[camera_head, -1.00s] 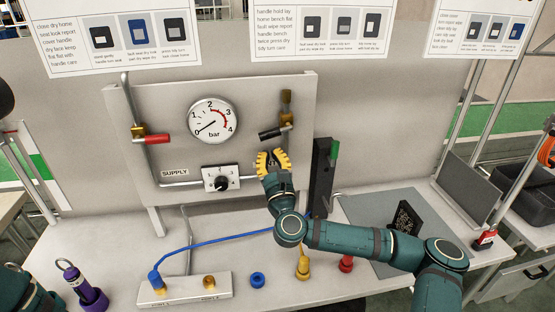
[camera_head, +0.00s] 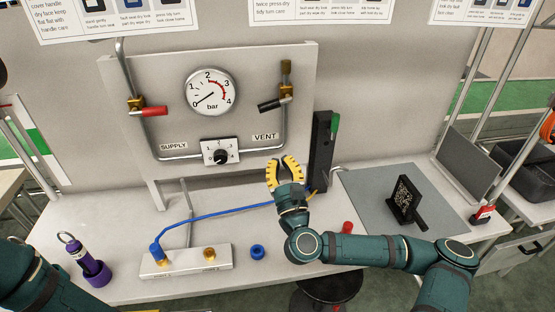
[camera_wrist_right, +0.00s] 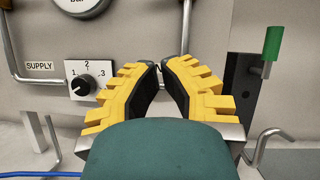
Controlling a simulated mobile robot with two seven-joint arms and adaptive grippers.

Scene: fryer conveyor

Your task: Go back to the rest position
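My right gripper (camera_head: 286,160) has yellow ridged fingers and is held in front of the panel's lower edge, above the bench. In the right wrist view its fingertips (camera_wrist_right: 162,67) lean toward each other with a gap between them and nothing held. The panel (camera_head: 250,80) carries a gauge (camera_head: 211,92) reading near 0, a red lever (camera_head: 154,111), a black lever (camera_head: 270,106) and a selector knob (camera_head: 221,157). My left arm shows at the lower left; its gripper is out of the picture.
A blue hose (camera_head: 215,212) runs from a metal block (camera_head: 185,262) to behind my right gripper. A blue fitting (camera_head: 257,252), purple cylinder (camera_head: 84,255), black upright unit with green top (camera_head: 321,150) and a black stand (camera_head: 405,199) on a grey mat (camera_head: 365,192) occupy the bench.

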